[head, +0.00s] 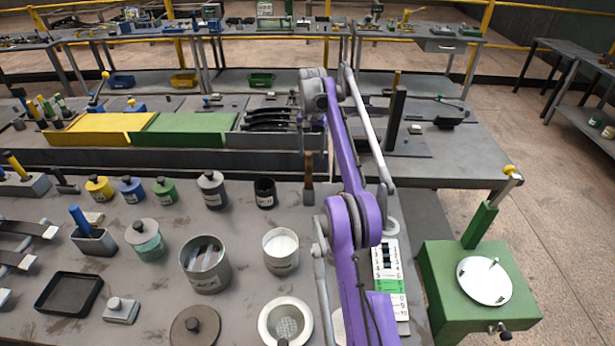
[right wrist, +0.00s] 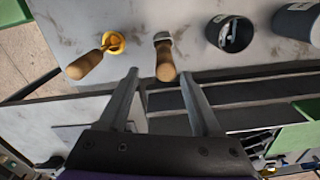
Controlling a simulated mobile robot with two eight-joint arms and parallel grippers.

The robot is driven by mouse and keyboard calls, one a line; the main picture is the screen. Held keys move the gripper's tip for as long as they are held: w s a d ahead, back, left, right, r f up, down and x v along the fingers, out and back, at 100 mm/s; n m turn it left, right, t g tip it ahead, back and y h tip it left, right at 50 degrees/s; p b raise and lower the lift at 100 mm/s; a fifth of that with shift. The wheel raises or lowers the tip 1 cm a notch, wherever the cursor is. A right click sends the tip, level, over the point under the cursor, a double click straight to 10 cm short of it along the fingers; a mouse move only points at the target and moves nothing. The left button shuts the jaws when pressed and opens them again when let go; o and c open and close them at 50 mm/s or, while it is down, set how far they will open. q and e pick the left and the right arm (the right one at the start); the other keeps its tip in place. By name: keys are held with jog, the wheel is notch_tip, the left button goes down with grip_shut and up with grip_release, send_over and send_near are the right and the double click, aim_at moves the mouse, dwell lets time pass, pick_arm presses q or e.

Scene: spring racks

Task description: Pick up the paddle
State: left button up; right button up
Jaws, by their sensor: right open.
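No thing in view is plainly marked as the paddle. A slim wooden-handled tool (head: 308,168) stands right of a small black cup in the head view. In the right wrist view a wooden handle with a metal collar (right wrist: 165,62) lies beyond my fingertips, roughly between their lines. Left of it is a second wooden-handled tool (right wrist: 86,65) with a yellow end. My right gripper (right wrist: 158,72) is open, with nothing between its fingers. My purple right arm hides most of it in the head view. My left gripper is not in view.
The black cup (head: 265,192) and a grey jar (head: 212,188) stand left of the handle. A white cup (head: 281,250) and a grey tin (head: 205,264) stand nearer. A green block with a white disc (head: 484,281) is right of the bench. A rack with yellow and green panels (head: 180,135) lies behind.

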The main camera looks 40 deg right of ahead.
aim_at(309, 178)
jog(key=f, duration=0.3)
jog(key=shift+s+b, duration=0.2)
jog(key=shift+b, duration=0.15)
jog(key=f+b, duration=0.1)
jog(key=f, duration=0.1)
jog(key=a+f, duration=0.1)
jog(key=f, duration=0.1)
jog(key=shift+w+a+b, duration=0.1)
jog(key=shift+a+b, duration=0.1)
jog(key=shift+b, duration=0.15)
jog(key=shift+s+f, duration=0.25)
jog(key=shift+f, duration=0.2)
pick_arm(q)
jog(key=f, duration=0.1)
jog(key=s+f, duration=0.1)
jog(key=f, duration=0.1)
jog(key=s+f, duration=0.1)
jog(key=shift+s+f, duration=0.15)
pick_arm(e)
jog(key=shift+w, duration=0.2)
jog(key=shift+w, duration=0.1)
jog(key=shift+c, duration=1.2)
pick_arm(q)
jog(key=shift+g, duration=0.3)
pick_arm(e)
grip_shut()
